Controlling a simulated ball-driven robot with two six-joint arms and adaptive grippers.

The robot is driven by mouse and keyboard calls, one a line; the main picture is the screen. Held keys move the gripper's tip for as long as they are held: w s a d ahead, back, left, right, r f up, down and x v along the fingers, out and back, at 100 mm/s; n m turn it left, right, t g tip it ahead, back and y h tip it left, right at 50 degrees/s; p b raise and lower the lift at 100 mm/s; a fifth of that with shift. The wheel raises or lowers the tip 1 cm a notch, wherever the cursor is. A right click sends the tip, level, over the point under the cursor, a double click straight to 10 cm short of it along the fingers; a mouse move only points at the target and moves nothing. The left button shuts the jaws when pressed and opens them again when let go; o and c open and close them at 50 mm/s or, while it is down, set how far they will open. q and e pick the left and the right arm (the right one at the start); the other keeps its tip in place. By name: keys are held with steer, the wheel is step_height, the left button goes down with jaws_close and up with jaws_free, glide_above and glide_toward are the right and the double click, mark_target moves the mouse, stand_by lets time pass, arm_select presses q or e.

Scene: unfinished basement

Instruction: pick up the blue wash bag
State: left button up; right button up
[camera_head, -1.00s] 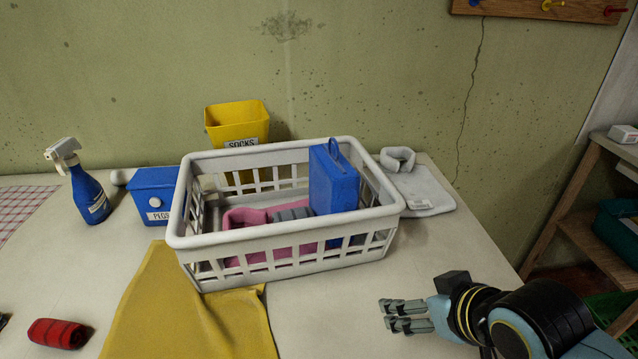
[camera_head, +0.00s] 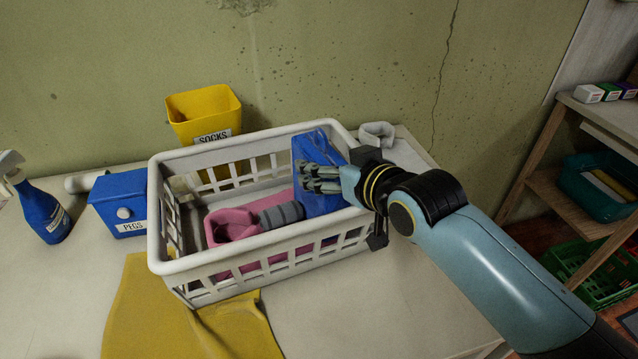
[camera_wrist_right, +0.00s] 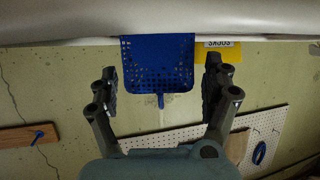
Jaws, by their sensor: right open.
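The blue wash bag (camera_head: 314,147), with a loop on top, stands in the right end of the white laundry basket (camera_head: 290,257). My right gripper (camera_head: 320,178) is open and overlaps the bag in the head view, coming from the right over the basket rim. I see no contact. My left gripper is not in view.
Pink cloth (camera_head: 232,222) and a grey roll (camera_head: 281,215) lie in the basket beside the bag. A yellow SOCKS bin (camera_head: 203,105) stands behind, a blue PEGS box (camera_head: 120,200) and spray bottle (camera_head: 42,208) at left. A yellow cloth (camera_head: 150,315) lies in front.

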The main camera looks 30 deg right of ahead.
steer(key=x, duration=0.3)
steer(key=shift+w+f, duration=0.2)
steer(key=shift+w, duration=0.15)
steer(key=shift+s, duration=0.15)
steer(key=shift+c, duration=0.3)
steer(key=c, duration=1.3)
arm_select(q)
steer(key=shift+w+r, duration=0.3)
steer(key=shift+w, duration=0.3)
arm_select(e)
steer(key=shift+c, duration=0.6)
steer(key=shift+r, duration=0.1)
